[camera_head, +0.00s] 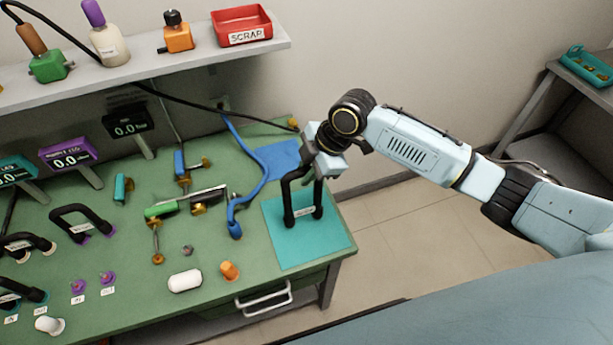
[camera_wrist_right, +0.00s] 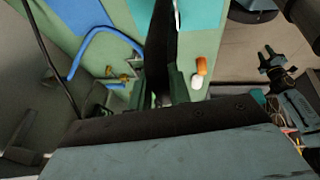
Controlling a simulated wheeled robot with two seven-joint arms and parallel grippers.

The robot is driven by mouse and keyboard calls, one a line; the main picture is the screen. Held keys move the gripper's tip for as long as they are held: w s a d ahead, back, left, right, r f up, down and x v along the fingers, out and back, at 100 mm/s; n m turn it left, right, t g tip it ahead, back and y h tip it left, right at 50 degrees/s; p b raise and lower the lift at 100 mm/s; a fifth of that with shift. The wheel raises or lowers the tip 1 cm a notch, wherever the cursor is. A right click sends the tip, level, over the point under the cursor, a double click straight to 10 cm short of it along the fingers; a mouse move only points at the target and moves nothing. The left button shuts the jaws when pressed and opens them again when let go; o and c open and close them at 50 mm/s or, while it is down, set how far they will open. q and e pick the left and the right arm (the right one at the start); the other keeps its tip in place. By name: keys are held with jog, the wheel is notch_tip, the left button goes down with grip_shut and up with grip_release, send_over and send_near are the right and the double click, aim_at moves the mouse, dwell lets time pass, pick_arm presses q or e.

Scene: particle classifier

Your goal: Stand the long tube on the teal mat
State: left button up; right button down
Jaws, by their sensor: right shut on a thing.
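A black tube (camera_head: 287,200) shaped like an upside-down U is upright over the teal mat (camera_head: 293,258). Its two legs point down, and their lower ends look to be at the mat; contact is not certain. A small white label shows between them. My right gripper (camera_head: 318,172) is shut on the tube's upper part, which the gripper partly hides. In the right wrist view a dark bar, likely the tube (camera_wrist_right: 162,45), runs up between the fingers (camera_wrist_right: 163,88), with the teal mat (camera_wrist_right: 200,10) beside it. My left gripper is out of view.
A blue hose (camera_head: 263,183) and blue mat (camera_head: 280,158) lie left of and behind the teal mat. An orange cylinder (camera_head: 229,271) and white capsule (camera_head: 184,281) lie in front. Other black U-shaped tubes (camera_head: 75,209) stand at left. The bench ends right of the teal mat.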

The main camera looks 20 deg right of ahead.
jog(key=shift+f, duration=1.1)
jog(key=c, duration=1.3)
grip_release()
jog(key=shift+f, duration=0.15)
jog(key=v, duration=1.2)
